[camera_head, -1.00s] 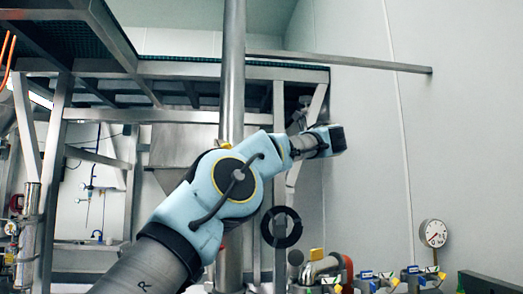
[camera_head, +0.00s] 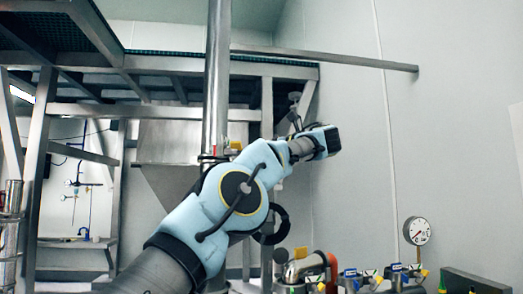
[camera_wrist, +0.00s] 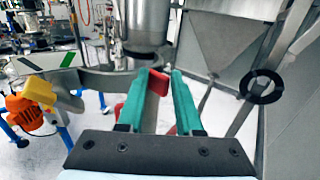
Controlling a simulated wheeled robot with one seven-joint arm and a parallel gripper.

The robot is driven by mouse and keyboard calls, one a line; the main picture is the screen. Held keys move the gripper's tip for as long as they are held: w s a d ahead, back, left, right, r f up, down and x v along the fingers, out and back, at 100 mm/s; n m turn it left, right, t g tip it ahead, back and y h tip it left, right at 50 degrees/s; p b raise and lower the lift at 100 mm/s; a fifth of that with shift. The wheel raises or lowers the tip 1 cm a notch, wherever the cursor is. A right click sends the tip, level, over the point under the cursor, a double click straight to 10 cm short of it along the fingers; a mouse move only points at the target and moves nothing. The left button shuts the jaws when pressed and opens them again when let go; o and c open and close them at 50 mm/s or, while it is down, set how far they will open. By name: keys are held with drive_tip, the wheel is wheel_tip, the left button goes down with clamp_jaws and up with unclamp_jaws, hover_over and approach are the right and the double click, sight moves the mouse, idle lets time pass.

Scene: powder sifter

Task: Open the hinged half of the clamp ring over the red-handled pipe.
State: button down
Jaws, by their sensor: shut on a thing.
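In the wrist view my gripper (camera_wrist: 163,96) has two green fingers, shut on a narrow grey piece with a red end (camera_wrist: 158,83). The fingers hide most of that piece, so I cannot tell for sure whether it is part of the clamp ring. A curved metal band (camera_wrist: 92,80) runs from the left toward the fingers, below a vertical steel cylinder (camera_wrist: 147,22). A yellow handle (camera_wrist: 40,91) sits at the band's left. In the head view my gripper is hidden, and I cannot make out the clamp ring's halves there.
In the head view a vertical steel column (camera_head: 218,75) stands behind my arm. A pipe with an orange-red ring (camera_head: 331,272), small valves (camera_head: 397,274) and a pressure gauge (camera_head: 417,231) are at lower right. A black ring (camera_wrist: 264,87) shows right of the fingers in the wrist view.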

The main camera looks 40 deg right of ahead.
drive_tip(key=shift+w+a+r, duration=0.2)
drive_tip(key=shift+w+a, duration=0.15)
drive_tip(key=shift+w, duration=0.15)
drive_tip(key=c, duration=0.9)
unclamp_jaws()
drive_tip(key=b+v, duration=0.2)
drive_tip(key=v, duration=0.9)
drive_tip(key=shift+s+d+f, duration=0.2)
drive_tip(key=shift+s+d, duration=0.05)
